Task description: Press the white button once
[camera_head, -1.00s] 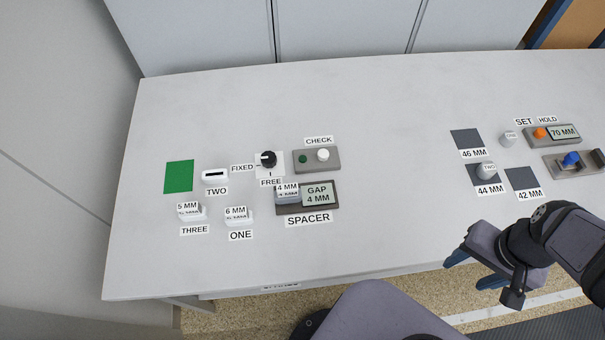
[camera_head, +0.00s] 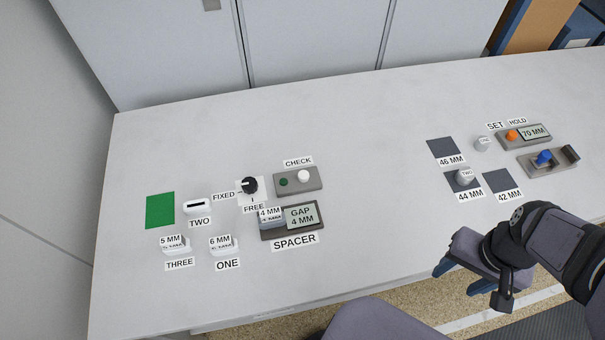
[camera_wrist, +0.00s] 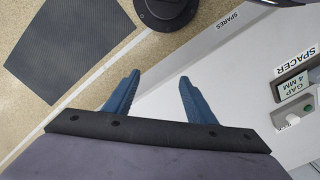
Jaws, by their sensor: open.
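The white button (camera_head: 303,176) sits on the right part of a grey box labelled CHECK, beside a dark green round spot (camera_head: 283,182). My gripper (camera_head: 458,279) is at the table's front edge, right of the SPACER panel and well away from the button. Its two blue fingers are apart with nothing between them; in the wrist view the open fingers (camera_wrist: 155,95) point toward the floor and table edge.
Left of the box are a black knob (camera_head: 249,185) marked FIXED and FREE and a green square (camera_head: 160,210). The SPACER panel (camera_head: 293,232) lies in front, reading GAP 4 MM. Dark pads and an orange button (camera_head: 512,135) are at right. The table's middle is clear.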

